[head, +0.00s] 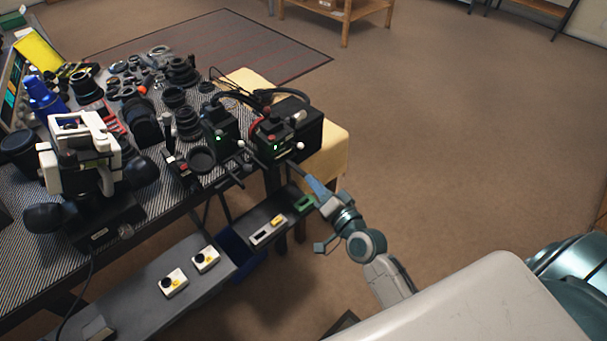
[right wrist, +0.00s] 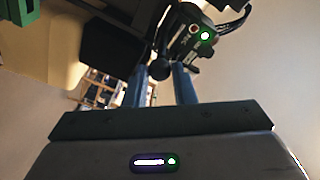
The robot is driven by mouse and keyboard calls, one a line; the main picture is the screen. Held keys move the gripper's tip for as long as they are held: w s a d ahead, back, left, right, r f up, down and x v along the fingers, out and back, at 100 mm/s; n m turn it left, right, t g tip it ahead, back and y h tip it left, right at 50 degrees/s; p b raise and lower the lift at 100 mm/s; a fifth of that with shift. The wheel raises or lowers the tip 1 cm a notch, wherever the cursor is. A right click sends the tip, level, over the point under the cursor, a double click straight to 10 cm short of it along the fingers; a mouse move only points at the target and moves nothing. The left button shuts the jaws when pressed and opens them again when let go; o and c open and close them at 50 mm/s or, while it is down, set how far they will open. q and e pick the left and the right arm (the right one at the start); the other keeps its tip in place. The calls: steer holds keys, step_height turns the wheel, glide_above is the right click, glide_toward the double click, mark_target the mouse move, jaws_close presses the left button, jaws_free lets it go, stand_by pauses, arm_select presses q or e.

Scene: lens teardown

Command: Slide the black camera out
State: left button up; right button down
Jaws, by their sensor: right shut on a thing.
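Black box-shaped devices with small green lights stand at the right end of the bench: a larger one (head: 290,125) and a smaller one (head: 222,128) to its left. I cannot tell for sure which is the black camera. My right gripper (head: 312,187) is just below and right of the larger device, by the end of a thin dark rod. In the right wrist view, its two blue fingers (right wrist: 160,82) are closed around a small black round knob (right wrist: 159,70). A black unit with a green light (right wrist: 196,42) and cables shows just beyond. My left gripper is not in view.
Lenses and rings (head: 172,97) crowd the striped bench. A white and black apparatus (head: 80,150) stands at the left. A grey lower shelf (head: 225,262) carries small button boxes (head: 173,282). A yellow padded surface (head: 333,148) lies behind the larger device.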

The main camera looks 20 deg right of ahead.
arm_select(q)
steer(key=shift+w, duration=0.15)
arm_select(e)
steer(key=shift+s+f, duration=0.1)
steer(key=shift+f, duration=0.05)
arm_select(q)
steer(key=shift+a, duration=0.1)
arm_select(e)
steer(key=c, duration=1.4)
jaws_free()
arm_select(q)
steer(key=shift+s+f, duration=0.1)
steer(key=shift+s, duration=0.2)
arm_select(e)
steer(key=shift+o, duration=1)
steer(key=shift+s+d, duration=0.1)
steer(key=shift+s, duration=0.05)
